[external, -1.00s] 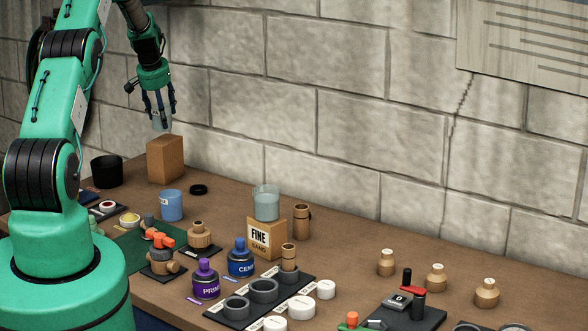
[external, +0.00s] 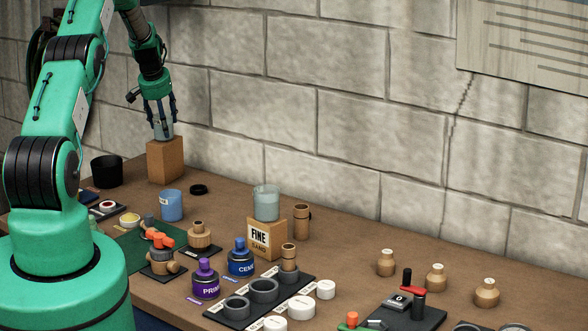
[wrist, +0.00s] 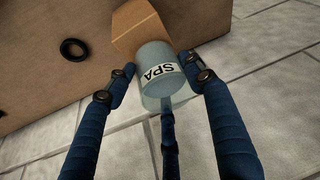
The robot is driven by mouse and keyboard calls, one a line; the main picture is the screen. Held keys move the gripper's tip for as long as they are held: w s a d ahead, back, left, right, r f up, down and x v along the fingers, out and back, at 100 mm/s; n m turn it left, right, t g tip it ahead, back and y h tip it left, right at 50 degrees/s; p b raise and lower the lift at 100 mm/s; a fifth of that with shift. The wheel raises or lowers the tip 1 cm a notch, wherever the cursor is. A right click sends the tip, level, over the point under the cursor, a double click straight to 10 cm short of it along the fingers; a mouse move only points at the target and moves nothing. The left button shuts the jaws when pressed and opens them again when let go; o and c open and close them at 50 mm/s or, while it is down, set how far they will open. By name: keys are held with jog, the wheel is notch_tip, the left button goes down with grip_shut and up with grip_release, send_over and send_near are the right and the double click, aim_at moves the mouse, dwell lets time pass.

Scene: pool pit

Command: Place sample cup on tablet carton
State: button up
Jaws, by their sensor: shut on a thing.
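My gripper (external: 161,120) is shut on a clear bluish cup (external: 162,131), taken as the sample cup. In the wrist view the cup (wrist: 160,66) sits between the dark blue fingers and bears a white label reading "SPA". The cup is upright over a plain brown box (external: 165,163), taken as the tablet carton, at the far back left of the table. The cup's base is at or just above the box top; I cannot tell whether they touch. The box (wrist: 136,27) also shows beyond the cup in the wrist view.
A black cup (external: 107,171) is left of the box, and a blue cup (external: 172,205) and black ring (external: 198,190) are in front. The block wall (external: 300,110) is close behind.

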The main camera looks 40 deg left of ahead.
jog(key=shift+f, duration=0.2)
jog(key=o, duration=1.3)
jog(key=shift+f, duration=0.1)
jog(key=shift+v, duration=3.9)
